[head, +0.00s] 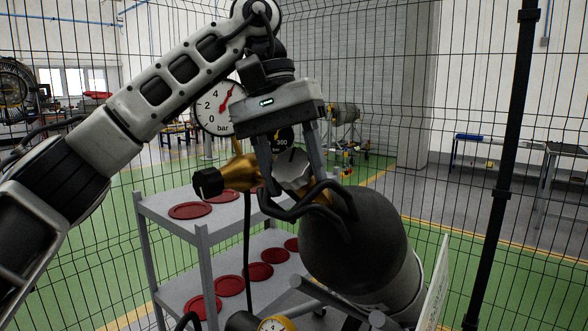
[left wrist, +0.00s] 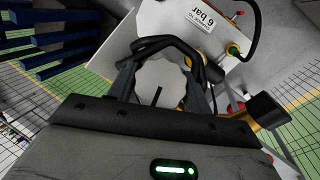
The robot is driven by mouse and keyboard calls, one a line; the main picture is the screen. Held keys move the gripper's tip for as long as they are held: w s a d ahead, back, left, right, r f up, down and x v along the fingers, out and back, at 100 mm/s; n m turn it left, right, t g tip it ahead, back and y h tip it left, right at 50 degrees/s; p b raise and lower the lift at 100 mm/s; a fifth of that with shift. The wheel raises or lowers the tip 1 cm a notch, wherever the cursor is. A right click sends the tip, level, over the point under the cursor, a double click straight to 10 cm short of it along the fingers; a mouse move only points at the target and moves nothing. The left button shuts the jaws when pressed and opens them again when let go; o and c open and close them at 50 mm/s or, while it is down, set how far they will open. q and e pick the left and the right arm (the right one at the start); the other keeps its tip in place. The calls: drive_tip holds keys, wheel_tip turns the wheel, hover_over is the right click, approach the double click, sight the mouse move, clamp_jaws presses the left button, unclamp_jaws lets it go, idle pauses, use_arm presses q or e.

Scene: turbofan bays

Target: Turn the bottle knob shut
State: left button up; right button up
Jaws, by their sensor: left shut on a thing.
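The bottle (head: 352,245) lies tilted at the right of the middle in the head view, with a dark rounded shoulder and a paler body. A brass valve (head: 238,174) with a black end sits at its neck. The pale, faceted bottle knob (head: 292,170) is on the valve; it also shows in the left wrist view (left wrist: 160,78). My left gripper (head: 291,178) comes down from above and is shut on the knob, one finger on each side. The fingers hide part of the knob. My right gripper is not in view.
A black bent tube guard (head: 335,188) curves around the valve close to my fingers. A large pressure gauge (head: 218,107) and a small dark gauge (head: 280,138) stand behind. A grey shelf rack (head: 205,265) holds several red discs. A wire fence with a black post (head: 505,150) surrounds this.

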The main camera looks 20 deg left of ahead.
use_arm(q)
drive_tip(key=shift+m+y, duration=0.8)
drive_tip(key=o, duration=1)
drive_tip(key=shift+c, duration=0.2)
